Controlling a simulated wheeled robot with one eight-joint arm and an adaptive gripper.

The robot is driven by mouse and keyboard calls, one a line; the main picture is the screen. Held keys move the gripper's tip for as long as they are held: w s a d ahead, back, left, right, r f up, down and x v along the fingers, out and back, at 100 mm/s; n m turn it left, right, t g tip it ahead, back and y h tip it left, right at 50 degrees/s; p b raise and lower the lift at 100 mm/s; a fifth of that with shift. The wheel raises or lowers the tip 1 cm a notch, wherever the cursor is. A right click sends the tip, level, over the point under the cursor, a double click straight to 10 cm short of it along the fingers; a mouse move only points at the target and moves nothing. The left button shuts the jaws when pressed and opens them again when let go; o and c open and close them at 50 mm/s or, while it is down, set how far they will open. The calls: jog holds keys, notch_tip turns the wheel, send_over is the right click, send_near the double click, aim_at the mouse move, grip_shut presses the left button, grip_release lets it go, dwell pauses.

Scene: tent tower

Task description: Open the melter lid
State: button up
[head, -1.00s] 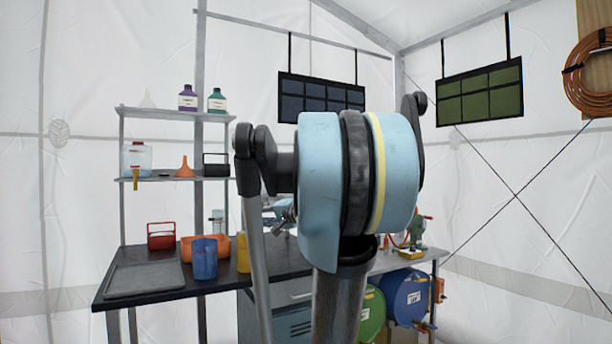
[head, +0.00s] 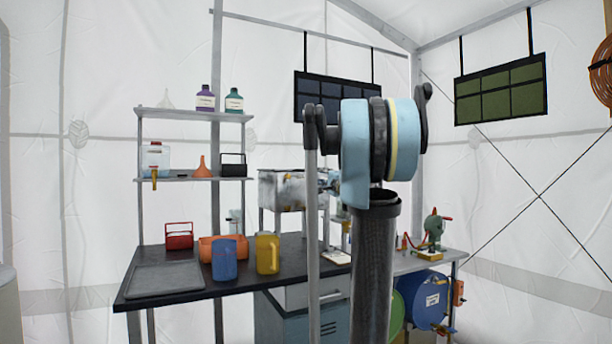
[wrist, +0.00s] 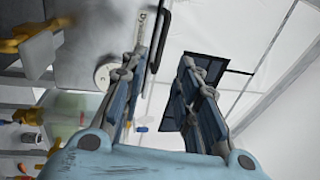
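The melter (head: 282,190) is a scuffed silver-grey box on a stand at the back of the dark workbench in the head view. Its right side is hidden behind my arm. In the wrist view a grey metal face (wrist: 85,45), seemingly the melter, fills the upper left, with a label strip and a round pale knob. A black bar handle (wrist: 160,35) stands at its right edge. My gripper (wrist: 163,60) is open, its two fingers apart. The handle appears just beside the left fingertip, within the gap; contact cannot be told. Nothing is held.
Shelves (head: 190,179) with bottles stand behind. A green device (head: 433,230) is on the right-hand table, above a blue drum (head: 425,300).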

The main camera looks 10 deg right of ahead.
aim_at(294, 170)
jog(key=x, duration=1.1)
jog(key=shift+w+a, duration=0.15)
jog(key=shift+a, duration=0.05)
jog(key=shift+c, duration=0.3)
